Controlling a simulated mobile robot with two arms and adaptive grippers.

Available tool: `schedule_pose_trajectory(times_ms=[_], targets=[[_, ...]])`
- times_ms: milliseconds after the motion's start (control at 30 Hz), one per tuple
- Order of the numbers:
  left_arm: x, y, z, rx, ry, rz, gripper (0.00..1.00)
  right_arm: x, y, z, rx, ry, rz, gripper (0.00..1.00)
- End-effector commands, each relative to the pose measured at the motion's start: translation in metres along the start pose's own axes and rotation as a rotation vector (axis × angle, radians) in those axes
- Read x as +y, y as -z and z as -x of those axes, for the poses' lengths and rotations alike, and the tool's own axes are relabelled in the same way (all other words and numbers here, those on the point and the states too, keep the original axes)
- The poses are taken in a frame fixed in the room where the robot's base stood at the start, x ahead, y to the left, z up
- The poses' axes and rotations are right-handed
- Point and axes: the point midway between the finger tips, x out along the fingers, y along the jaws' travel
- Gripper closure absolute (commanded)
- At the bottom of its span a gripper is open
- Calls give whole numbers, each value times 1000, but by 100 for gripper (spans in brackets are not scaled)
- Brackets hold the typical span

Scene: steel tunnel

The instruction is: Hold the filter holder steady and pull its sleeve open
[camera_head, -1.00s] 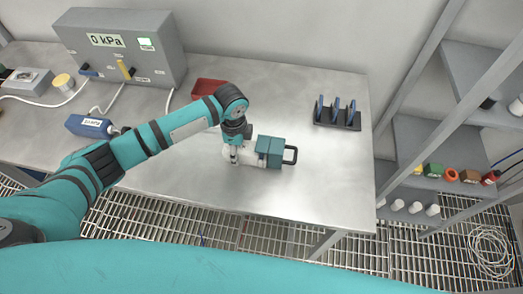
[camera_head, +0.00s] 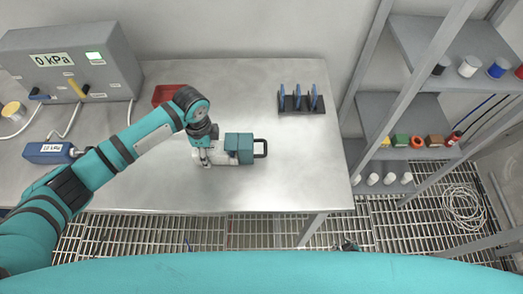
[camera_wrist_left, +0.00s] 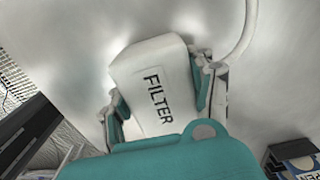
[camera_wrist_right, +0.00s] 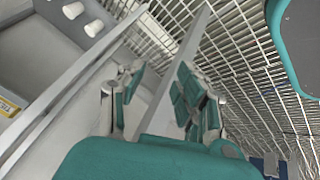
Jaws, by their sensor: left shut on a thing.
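The filter holder (camera_head: 218,155) lies on the steel table, with a white body, a teal sleeve (camera_head: 239,149) at its right end and a black loop handle (camera_head: 261,148). My left gripper (camera_head: 205,160) is shut on the white body, left of the sleeve. In the left wrist view, the white body marked FILTER (camera_wrist_left: 158,85) sits between the two teal fingers; the sleeve is not clear there. My right gripper (camera_wrist_right: 158,85) is open, its fingers apart with nothing held. In the head view, only a small dark part, apparently of it, shows past the table's front edge.
The table (camera_head: 300,170) is clear right of the handle. A black rack with blue discs (camera_head: 300,99) stands behind, and a red tray (camera_head: 167,95) lies behind my left arm. The gauge box (camera_head: 75,62) is at left. A grey shelf unit (camera_head: 400,115) stands at right.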

Motion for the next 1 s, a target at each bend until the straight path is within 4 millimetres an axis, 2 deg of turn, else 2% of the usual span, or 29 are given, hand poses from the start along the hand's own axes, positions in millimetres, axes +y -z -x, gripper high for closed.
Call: schedule_pose_trajectory(times_ms=[33,133,233,333,400,433,467,500,600,700,800,900,1000], targets=[[0,0,0,0,0,0,84,34,36,-2,88,-47,65,66],[0,0,0,0,0,0,84,90,106,6,254,-133,204,66],[0,0,0,0,0,0,84,141,178,26,421,-226,356,66],[0,0,0,0,0,0,84,184,250,60,586,-325,526,66],[0,0,0,0,0,0,84,207,299,92,703,-396,659,66],[0,0,0,0,0,0,84,212,320,108,759,-424,728,66],[0,0,0,0,1,1,84,209,340,124,822,-444,808,66],[0,0,-1,0,1,1,84,191,362,146,914,-451,927,66],[0,0,-1,0,1,1,84,123,379,178,1097,-391,1175,66],[0,0,-1,0,0,1,84,70,381,204,1234,-327,1380,66],[0,0,-1,-1,0,1,84,33,374,221,1323,-267,1532,66],[0,0,-1,0,0,1,84,11,367,230,1372,-224,1625,66],[0,0,-1,0,0,1,84,0,365,233,1393,-204,1668,66]])
